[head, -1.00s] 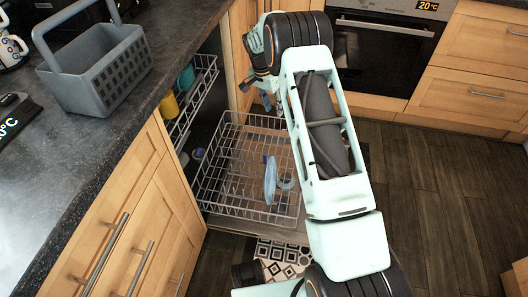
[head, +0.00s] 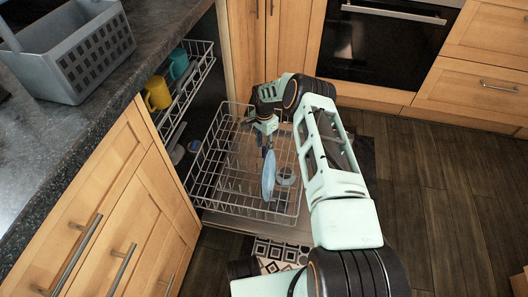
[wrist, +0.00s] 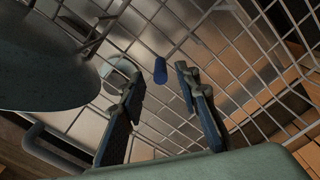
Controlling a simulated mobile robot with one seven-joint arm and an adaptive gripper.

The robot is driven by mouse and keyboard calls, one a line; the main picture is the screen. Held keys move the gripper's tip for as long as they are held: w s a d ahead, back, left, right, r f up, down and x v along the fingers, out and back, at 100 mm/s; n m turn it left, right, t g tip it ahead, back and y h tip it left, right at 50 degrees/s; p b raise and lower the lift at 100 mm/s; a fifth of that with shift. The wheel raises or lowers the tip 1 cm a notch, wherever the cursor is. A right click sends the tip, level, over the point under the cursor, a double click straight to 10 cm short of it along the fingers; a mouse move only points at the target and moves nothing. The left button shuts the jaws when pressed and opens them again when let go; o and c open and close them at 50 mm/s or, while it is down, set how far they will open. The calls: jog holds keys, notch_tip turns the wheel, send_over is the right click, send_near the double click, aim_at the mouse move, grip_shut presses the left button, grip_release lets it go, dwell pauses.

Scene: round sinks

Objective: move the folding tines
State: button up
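The dishwasher's lower wire rack (head: 205,165) is pulled out. The folding tines cannot be clearly told from the other wires. In the wrist view, a small blue piece (wrist: 160,70) shows against the wires, just beyond and between the fingertips; I cannot tell whether it belongs to the tines. My gripper (wrist: 158,84) is open, its two dark blue fingers apart with nothing held. In the head view my gripper (head: 266,146) points down over the back of the rack, just behind a pale blue plate (head: 268,178).
The plate stands on edge and fills the left of the wrist view (wrist: 40,75). A small round dish (head: 286,176) lies beside it. The upper rack (head: 190,90) holds a yellow cup (head: 157,93) and a teal cup (head: 179,64). A grey basket (head: 85,60) stands on the counter.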

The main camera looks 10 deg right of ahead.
aim_at(264, 149)
jog(key=shift+f+b, duration=0.35)
jog(key=shift+f, duration=1.2)
grip_shut()
